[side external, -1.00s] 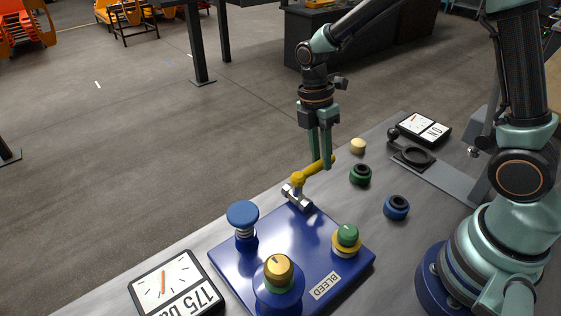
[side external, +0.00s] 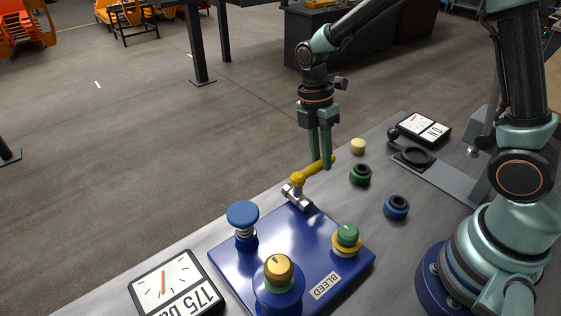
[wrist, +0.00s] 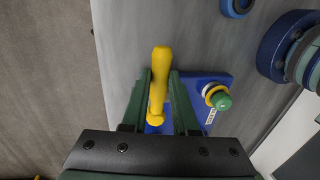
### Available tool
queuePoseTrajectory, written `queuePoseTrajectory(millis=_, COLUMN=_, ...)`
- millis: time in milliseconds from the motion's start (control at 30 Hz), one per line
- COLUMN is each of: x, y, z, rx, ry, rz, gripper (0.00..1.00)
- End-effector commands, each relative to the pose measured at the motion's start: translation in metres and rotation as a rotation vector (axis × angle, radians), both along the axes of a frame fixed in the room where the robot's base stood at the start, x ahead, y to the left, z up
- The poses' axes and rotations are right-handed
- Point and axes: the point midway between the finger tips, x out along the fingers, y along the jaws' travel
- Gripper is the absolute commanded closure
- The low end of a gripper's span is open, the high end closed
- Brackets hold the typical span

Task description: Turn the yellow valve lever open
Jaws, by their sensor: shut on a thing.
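The yellow valve lever (side external: 314,170) sits on a silver pipe fitting (side external: 297,196) at the back corner of the blue panel (side external: 225,262). It points up and to the right in the side view, with its free end past the panel's edge. My gripper (side external: 326,162) points down, with its fingers shut on the lever near its free end. In the wrist view the lever (wrist: 160,75) lies between the two green fingers (wrist: 159,95). The silver fitting is hidden there.
The panel carries a blue mushroom knob (side external: 243,215), a yellow-topped knob (side external: 279,270) and a green knob (side external: 347,237). A gauge reading 175 (side external: 178,287) lies at the front left. Loose cream, green and blue caps (side external: 396,207) lie right of the lever. A second gauge (side external: 426,129) stands behind.

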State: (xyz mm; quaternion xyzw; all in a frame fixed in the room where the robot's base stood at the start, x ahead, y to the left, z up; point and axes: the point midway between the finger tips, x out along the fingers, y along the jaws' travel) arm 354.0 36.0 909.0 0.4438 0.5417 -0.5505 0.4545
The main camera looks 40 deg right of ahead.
Motion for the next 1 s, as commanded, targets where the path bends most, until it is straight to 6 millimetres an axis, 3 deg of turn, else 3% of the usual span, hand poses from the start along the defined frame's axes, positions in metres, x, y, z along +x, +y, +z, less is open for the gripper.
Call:
queuePoseTrajectory(millis=367, x=0.006, y=0.0, z=0.001, rx=0.014, ry=0.002, rz=0.07, gripper=1.0)
queuePoseTrajectory(millis=1000, x=0.032, y=0.011, z=0.001, rx=0.084, ry=-0.004, rz=0.451, gripper=1.0)
